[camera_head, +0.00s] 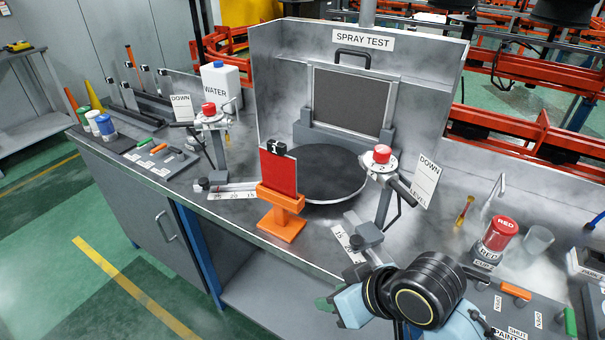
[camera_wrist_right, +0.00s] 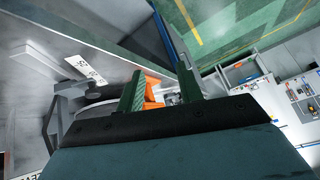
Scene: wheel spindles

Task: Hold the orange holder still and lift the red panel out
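The red panel (camera_head: 280,175) stands upright in the orange holder (camera_head: 281,228) on the metal bench, in front of the round dark turntable. A black clip (camera_head: 276,148) sits on the panel's top edge. My right gripper (camera_head: 326,303) is at the bench's front edge, below and right of the holder and apart from it. In the right wrist view its two green fingers (camera_wrist_right: 160,88) are spread with a gap between them. Part of the orange holder (camera_wrist_right: 153,88) shows beyond that gap, partly hidden by a finger. My left gripper is not in view.
The dark turntable (camera_head: 328,174) lies behind the holder, inside the spray booth (camera_head: 362,40). Stands with red buttons rise left (camera_head: 209,108) and right (camera_head: 382,154). A red jar (camera_head: 499,234) stands at the right.

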